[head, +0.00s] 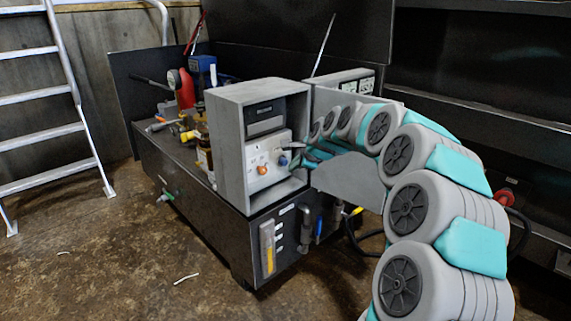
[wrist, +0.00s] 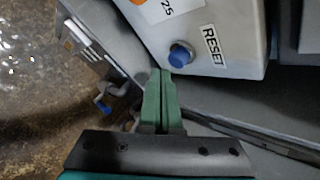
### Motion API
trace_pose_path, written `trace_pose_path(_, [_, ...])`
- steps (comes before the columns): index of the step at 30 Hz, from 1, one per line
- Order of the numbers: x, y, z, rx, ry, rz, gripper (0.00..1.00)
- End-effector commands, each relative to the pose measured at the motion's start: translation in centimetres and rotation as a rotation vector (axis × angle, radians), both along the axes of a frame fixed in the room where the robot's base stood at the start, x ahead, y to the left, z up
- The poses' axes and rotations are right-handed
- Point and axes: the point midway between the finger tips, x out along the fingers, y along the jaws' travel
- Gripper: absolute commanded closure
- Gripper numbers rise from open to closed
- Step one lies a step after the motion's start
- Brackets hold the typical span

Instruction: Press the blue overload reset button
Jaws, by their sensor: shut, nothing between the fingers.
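The blue reset button (wrist: 180,55) sits on a light grey panel (wrist: 225,30) beside a "RESET" label (wrist: 213,46) in the wrist view. In the head view the blue button (head: 283,160) shows on the panel inside the grey box, right of an orange button (head: 262,169). My gripper (wrist: 161,74) is shut, its green fingers together and empty. The fingertips appear just beside and below the button in the wrist view; I cannot tell whether they touch it. In the head view my gripper (head: 299,163) is at the box's open front, partly hidden by my arm.
The grey box (head: 230,150) surrounds the panel, with an open hinged door (head: 350,180) on its right. A dark cabinet (head: 190,175) carries it, with pipes and a red bottle (head: 186,88) behind. A ladder (head: 45,100) stands at the left; floor in front is mostly clear.

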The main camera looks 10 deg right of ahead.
Motion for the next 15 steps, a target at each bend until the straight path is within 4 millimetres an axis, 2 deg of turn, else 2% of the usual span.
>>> trace_pose_path(8, [-0.5,-0.5,0.1,0.001,-0.001,-0.001,1.0])
trace_pose_path(15, [-2.2,-1.7,0.2,0.001,-0.003,-0.002,1.0])
